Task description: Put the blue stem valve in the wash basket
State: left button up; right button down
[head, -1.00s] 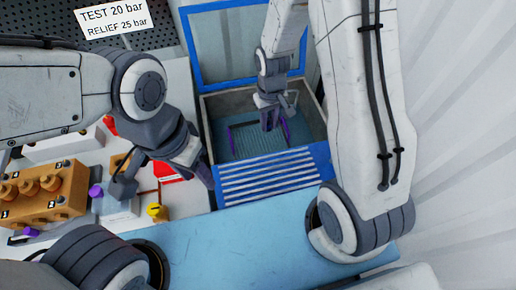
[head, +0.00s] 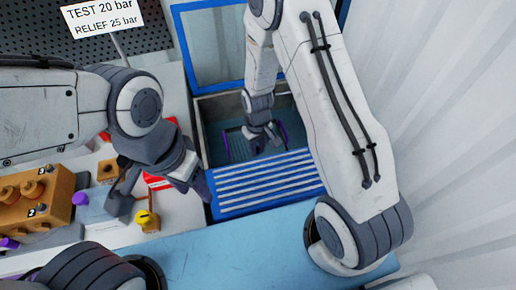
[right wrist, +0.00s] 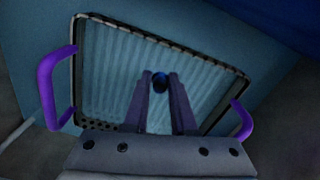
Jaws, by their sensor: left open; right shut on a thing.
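The wash basket shows in the right wrist view as a ribbed tray with a dark rim (right wrist: 160,37) and purple handles. In the head view the basket (head: 234,143) lies down inside the blue-framed washer tank. My right gripper (head: 262,148) reaches down into the tank over the basket. In the right wrist view my right gripper (right wrist: 160,88) is shut on the blue stem valve (right wrist: 160,80), whose round dark blue end shows between the fingertips above the basket floor. The rest of the valve is hidden. My left gripper (head: 196,185) is open and empty, left of the tank.
The tank's blue-framed lid (head: 225,45) stands open at the back. A blue-and-white striped panel (head: 265,184) lies along its front. An orange pump block (head: 35,200) and a yellow part (head: 147,220) stand on the left bench. The blue surface (head: 220,250) in front is largely clear.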

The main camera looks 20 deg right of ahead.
jog(key=shift+f, duration=0.25)
jog(key=c, duration=0.7)
grip_release()
jog(key=shift+c, duration=0.2)
notch_tip(320, 180, up, 12)
jog(key=s+a+r, duration=0.2)
jog(key=s+r, duration=0.1)
jog(key=s+a+r+n, duration=0.1)
jog(key=s+a+r, duration=0.1)
jog(key=s+r, duration=0.1)
jog(key=s+a+r+n, duration=0.1)
jog(key=s+a+r, duration=0.2)
jog(key=shift+s+y, duration=0.1)
jog(key=shift+y, duration=0.2)
jog(key=s+a+r+n, duration=0.1)
jog(key=s+r, duration=0.3)
jog(key=s, duration=0.7)
jog(key=shift+s+r+n, duration=0.15)
jog(key=shift+s+n, duration=0.15)
jog(key=shift+n, duration=0.3)
